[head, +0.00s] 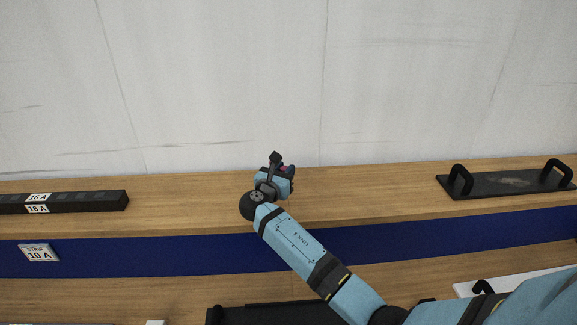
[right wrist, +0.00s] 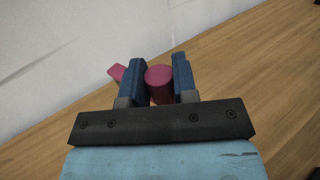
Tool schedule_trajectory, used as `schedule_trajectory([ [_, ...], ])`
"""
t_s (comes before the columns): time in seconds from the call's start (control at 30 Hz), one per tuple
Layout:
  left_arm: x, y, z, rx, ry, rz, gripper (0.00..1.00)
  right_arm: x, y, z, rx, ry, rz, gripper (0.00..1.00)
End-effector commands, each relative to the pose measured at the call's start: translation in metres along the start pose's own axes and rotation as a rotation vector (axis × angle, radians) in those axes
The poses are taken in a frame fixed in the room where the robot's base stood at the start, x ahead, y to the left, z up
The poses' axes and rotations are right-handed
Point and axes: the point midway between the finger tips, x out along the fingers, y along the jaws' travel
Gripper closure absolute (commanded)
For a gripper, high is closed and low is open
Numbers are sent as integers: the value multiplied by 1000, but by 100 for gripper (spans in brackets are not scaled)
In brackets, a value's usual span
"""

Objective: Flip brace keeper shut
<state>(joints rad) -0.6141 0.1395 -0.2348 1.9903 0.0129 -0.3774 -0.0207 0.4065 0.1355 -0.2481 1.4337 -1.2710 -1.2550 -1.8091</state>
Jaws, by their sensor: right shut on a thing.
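My right gripper (head: 279,166) is over the wooden surface near the wall in the head view. In the right wrist view its two blue fingers (right wrist: 160,64) are shut on a magenta rounded piece (right wrist: 159,84). A second magenta piece (right wrist: 117,72), flatter, shows just outside the left finger. I cannot tell whether the two pieces are joined, nor whether either is the brace keeper. In the head view only a trace of magenta shows at the gripper, and the hand hides the rest. My left gripper is not in view.
A black strip labelled 16 A (head: 85,201) lies at the left, above a STRIP 10 A label (head: 38,253) on the blue band (head: 160,256). A black plate with two handles (head: 510,183) lies at the right. The wood (head: 370,190) between them is clear. A pale wall (head: 220,80) stands behind.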

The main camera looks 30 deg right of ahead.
Motion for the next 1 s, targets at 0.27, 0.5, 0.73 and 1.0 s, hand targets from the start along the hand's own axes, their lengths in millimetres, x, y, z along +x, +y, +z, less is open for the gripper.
schedule_trajectory([
  [0.27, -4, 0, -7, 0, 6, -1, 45, -12, 14, 1, 0, 1, -211, 100],
  [0.5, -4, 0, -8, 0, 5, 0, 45, -18, 22, 0, 0, 1, -327, 100],
  [0.73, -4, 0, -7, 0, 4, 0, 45, -19, 24, 0, 0, 1, -374, 100],
  [1.0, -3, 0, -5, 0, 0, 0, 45, -20, 25, 0, 0, 1, -383, 100],
])
